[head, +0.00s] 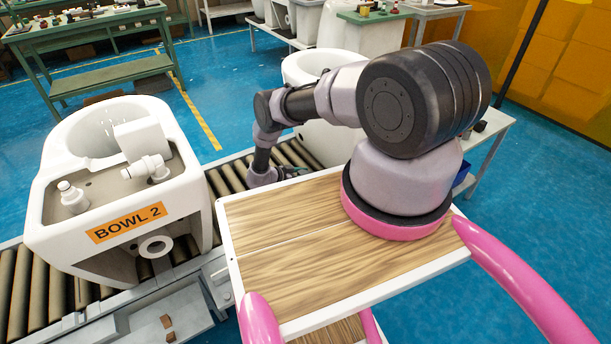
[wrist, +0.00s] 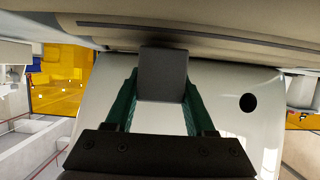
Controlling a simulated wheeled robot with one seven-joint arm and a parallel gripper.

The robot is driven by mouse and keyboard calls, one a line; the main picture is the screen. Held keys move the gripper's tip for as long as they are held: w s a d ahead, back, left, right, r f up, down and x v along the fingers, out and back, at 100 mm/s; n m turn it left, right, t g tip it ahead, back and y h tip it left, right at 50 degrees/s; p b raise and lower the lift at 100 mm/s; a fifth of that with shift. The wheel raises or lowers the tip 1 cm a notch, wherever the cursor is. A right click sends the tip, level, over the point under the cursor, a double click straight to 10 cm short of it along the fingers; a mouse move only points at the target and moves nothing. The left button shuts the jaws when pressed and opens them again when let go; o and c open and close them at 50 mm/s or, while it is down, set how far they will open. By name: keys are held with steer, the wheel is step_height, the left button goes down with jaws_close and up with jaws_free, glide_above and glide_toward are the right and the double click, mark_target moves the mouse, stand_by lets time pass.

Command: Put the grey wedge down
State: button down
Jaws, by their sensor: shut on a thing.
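My gripper (wrist: 162,92) has two green fingers shut on the grey wedge (wrist: 163,72), a dark block held between the fingertips in the wrist view. Behind it in the wrist view is a large glossy white surface (wrist: 232,88) with a round black hole; the wedge overlaps it in the picture, and I cannot tell whether they touch.
A white toilet bowl labelled BOWL 2 (head: 190,205) stands on the roller conveyor (head: 228,178) at left. Another white bowl (head: 300,68) is behind my arm. A green workbench (head: 95,75) stands at the back left.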

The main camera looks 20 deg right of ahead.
steer(key=shift+f, duration=0.3)
steer(key=shift+f, duration=0.2)
steer(key=shift+s+f, duration=0.1)
steer(key=shift+s+f, duration=0.2)
steer(key=shift+c, duration=1.2)
jaws_free()
steer(key=shift+w+r, duration=0.15)
steer(key=shift+r, duration=0.1)
steer(key=v, duration=1.2)
steer(key=shift+w+r, duration=0.15)
steer(key=shift+r, duration=0.1)
